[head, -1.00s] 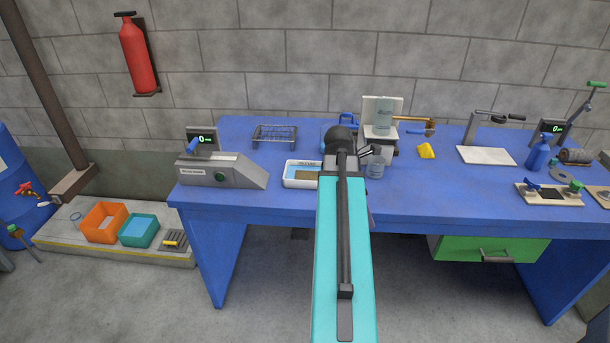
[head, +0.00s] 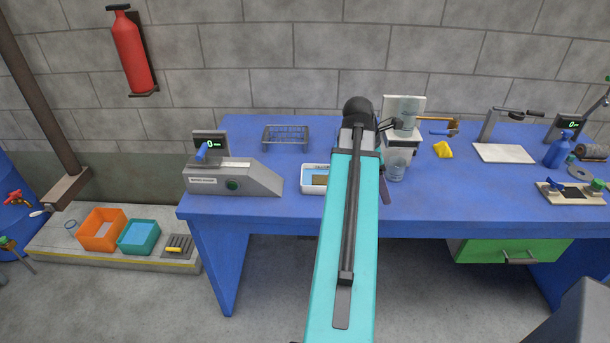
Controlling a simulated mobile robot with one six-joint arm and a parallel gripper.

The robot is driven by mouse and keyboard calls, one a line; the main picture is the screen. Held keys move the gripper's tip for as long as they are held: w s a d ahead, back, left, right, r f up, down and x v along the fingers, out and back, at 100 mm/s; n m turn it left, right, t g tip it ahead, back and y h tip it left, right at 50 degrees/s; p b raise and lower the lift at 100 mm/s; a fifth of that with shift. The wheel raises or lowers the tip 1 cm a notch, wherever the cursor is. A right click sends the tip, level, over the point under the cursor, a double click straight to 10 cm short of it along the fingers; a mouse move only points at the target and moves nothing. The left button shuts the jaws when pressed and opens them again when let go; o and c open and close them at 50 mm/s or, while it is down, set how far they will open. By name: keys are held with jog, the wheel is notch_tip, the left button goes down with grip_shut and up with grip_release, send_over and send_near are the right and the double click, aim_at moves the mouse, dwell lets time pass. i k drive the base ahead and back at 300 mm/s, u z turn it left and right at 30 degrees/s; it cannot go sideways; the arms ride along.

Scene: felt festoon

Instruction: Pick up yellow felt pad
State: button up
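A small yellow piece (head: 443,150), which looks like the felt pad, lies on the blue bench (head: 300,212), right of the middle. It looks bent or folded. My gripper (head: 388,125) shows only as small dark fingers beyond the end of my turquoise arm, left of the yellow piece and apart from it. The arm hides most of the gripper, and I cannot tell whether it is open. Another small yellow item (head: 173,249) lies on a dark grate on the low platform at left.
Near the gripper stand a clear beaker (head: 397,164) and a pale stand with a jar (head: 405,112). A white tray (head: 313,188) is partly behind my arm. A white board (head: 503,153) lies right.

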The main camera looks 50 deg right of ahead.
aim_at(318, 180)
jog(key=i, duration=0.95)
jog(key=z, duration=0.05)
